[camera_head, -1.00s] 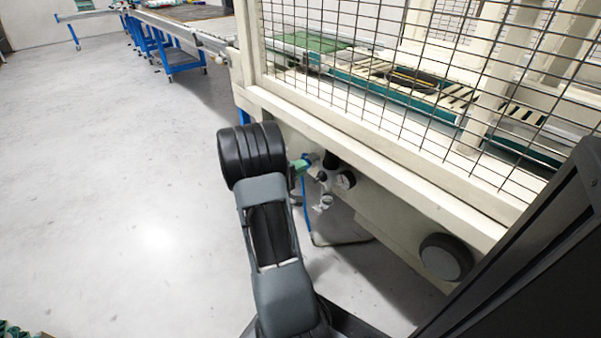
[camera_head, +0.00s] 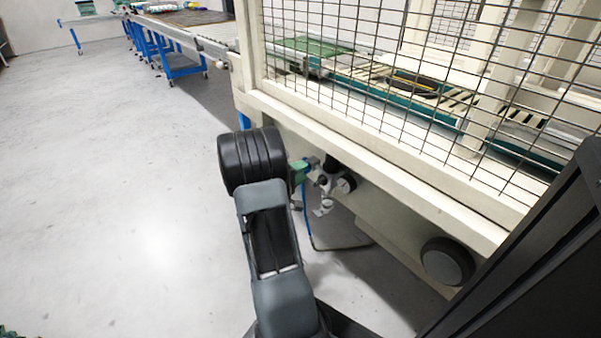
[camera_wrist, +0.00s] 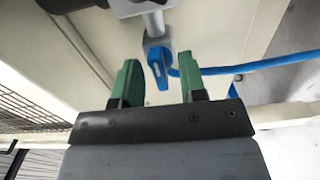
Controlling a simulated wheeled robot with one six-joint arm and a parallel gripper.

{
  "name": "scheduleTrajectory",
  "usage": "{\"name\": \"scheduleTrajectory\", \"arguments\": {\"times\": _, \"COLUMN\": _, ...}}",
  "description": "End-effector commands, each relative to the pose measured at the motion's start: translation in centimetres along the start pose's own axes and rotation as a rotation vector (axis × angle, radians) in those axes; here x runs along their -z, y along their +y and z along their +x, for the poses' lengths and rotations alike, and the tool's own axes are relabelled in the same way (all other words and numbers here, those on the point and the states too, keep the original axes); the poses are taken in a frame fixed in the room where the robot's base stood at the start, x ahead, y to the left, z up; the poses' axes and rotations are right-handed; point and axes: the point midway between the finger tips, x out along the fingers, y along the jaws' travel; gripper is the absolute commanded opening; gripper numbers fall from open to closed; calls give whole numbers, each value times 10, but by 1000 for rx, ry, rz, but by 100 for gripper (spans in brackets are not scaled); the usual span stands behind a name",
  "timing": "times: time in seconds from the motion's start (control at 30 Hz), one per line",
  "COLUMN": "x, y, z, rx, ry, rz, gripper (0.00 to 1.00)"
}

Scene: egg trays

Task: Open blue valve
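The blue valve (camera_wrist: 157,66) hangs from a grey metal fitting in the wrist view, with its blue handle pointing toward my gripper. My gripper (camera_wrist: 158,82) has its two green fingers spread apart. The tip of the blue handle shows between the fingers in the picture, with a gap on each side; I cannot tell how deep it sits between them. In the head view my green gripper (camera_head: 301,170) is beside the valve assembly under the machine's frame, and my arm hides part of it. The blue valve itself is hard to make out there.
A blue hose (camera_wrist: 245,65) runs right from the valve. A round gauge (camera_head: 346,184) sits beside the assembly, close to the cream machine frame (camera_head: 390,170) with its wire mesh. The floor at left is clear.

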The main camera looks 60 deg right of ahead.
Motion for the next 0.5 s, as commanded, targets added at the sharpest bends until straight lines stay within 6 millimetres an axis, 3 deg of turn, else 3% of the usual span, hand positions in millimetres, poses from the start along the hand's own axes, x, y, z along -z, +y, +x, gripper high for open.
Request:
{"name": "scheduleTrajectory", "arguments": {"times": 0.27, "x": 2, "y": 2, "z": -16, "rx": 0, "ry": 5, "rz": -1, "gripper": 38}}
{"name": "scheduleTrajectory", "arguments": {"times": 0.5, "x": 1, "y": 3, "z": -65, "rx": 0, "ry": 7, "rz": -2, "gripper": 38}}
